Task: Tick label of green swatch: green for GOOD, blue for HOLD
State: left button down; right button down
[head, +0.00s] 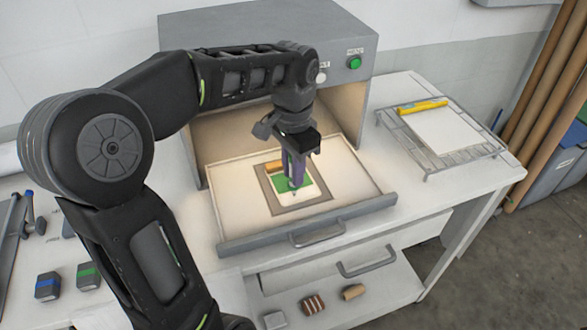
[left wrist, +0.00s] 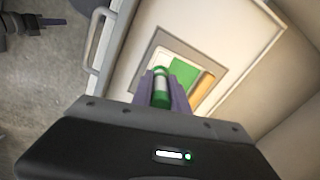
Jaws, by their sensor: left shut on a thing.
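A green swatch (head: 284,184) lies on a pale card in a grey frame (head: 318,204), on the pulled-out drawer (head: 230,222) of the press. The swatch also shows in the left wrist view (left wrist: 184,73). My left gripper (head: 293,168) points down over the swatch and hides part of it. Its purple fingers are shut on a green marker (left wrist: 161,88) with a white band. The marker's dark tip shows low over the card's front edge in the head view; I cannot tell if it touches. Any label writing is unreadable. My right gripper is not seen.
The grey press (head: 270,35) stands behind the drawer, with a green button (head: 354,63). A wire rack (head: 440,165) with a white sheet and yellow bar is at right. A blue-banded block (head: 48,287) and a green-banded block (head: 88,276) are at lower left. Small items lie on a lower shelf.

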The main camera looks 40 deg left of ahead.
pick_arm(q)
jog(key=shift+d, duration=0.1)
jog(key=shift+w+d, duration=0.15)
jog(key=shift+d, duration=0.3)
jog(key=shift+w, duration=0.1)
dwell(0.9)
jog(key=shift+w+p, duration=0.4)
jog(key=shift+w, duration=0.05)
jog(key=shift+w, duration=0.15)
dwell(1.4)
jog(key=shift+w+a+p, duration=0.1)
jog(key=shift+w+p, duration=0.3)
dwell(0.6)
